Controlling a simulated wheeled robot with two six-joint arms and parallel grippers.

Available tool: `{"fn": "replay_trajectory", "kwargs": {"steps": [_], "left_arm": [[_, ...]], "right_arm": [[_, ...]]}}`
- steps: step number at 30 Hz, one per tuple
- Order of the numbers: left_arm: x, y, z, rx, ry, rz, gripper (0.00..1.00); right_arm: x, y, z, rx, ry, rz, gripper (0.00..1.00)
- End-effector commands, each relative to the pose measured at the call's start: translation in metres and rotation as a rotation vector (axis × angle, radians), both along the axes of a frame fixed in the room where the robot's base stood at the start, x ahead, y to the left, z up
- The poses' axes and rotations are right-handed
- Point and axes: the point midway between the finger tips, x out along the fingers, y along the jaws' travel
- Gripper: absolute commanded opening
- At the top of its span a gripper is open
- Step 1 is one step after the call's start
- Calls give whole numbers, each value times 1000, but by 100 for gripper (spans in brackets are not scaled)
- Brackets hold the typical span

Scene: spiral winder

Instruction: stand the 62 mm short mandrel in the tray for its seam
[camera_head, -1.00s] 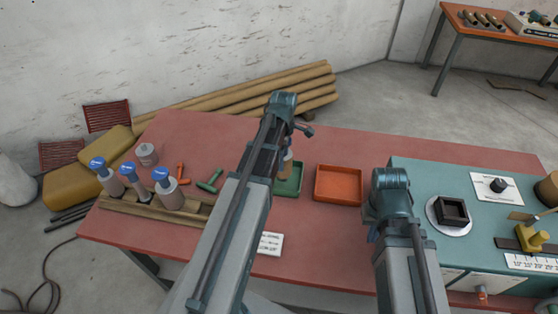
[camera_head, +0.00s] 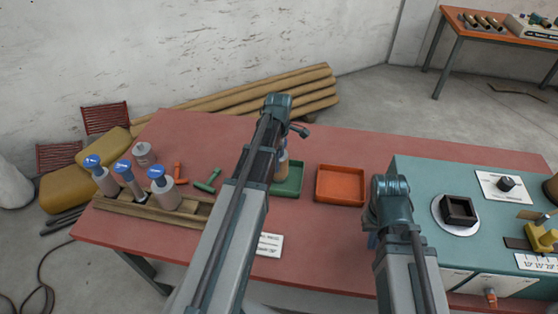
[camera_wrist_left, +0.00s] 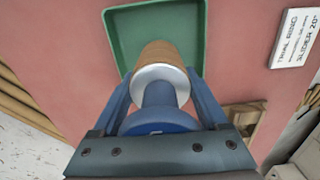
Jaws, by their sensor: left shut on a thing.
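The held mandrel (camera_wrist_left: 160,58) has a brown tube-shaped body, a silver collar and a blue cap. My left gripper (camera_wrist_left: 157,88) is shut on it at the neck between collar and cap. In the left wrist view its brown end points at the green tray (camera_wrist_left: 112,35) and overlaps the tray's near part; I cannot tell whether it touches the floor. In the head view the mandrel (camera_head: 281,170) shows partly behind my left arm, at the left of the green tray (camera_head: 296,192). My right gripper (camera_head: 372,240) is mostly hidden behind its own arm.
An orange tray (camera_head: 340,185) stands right of the green one. A wooden rack (camera_head: 135,209) with several blue-capped mandrels is at the left, near orange (camera_head: 179,172) and green (camera_head: 207,181) tools. The teal winding machine (camera_head: 425,185) fills the right. A white label card (camera_head: 270,244) lies in front.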

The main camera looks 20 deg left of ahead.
Motion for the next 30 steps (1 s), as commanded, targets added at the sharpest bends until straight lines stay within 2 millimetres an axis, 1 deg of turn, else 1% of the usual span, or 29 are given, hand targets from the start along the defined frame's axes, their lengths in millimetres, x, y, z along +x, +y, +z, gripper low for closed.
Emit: {"fn": "replay_trajectory", "kwargs": {"steps": [6, 7, 10, 11, 18, 22, 26, 30], "left_arm": [[0, 0, -4, 0, 0, 0, 0], [0, 0, -3, 0, 0, 0, 80], [0, 0, -2, 0, 0, 0, 98], [0, 0, -2, 0, 0, 0, 100], [0, 0, -2, 0, 0, 0, 100], [0, 0, 2, 0, 0, 0, 100], [0, 0, 11, 0, 0, 0, 100], [0, 0, 27, 0, 0, 0, 100]], "right_arm": [[0, 0, -4, 0, 0, 0, 0], [0, 0, -3, 0, 0, 0, 0], [0, 0, -2, 0, 0, 0, 0], [0, 0, -2, 0, 0, 0, 0], [0, 0, -2, 0, 0, 0, 0], [0, 0, 2, 0, 0, 0, 0], [0, 0, 11, 0, 0, 0, 0], [0, 0, 26, 0, 0, 0, 0]]}}
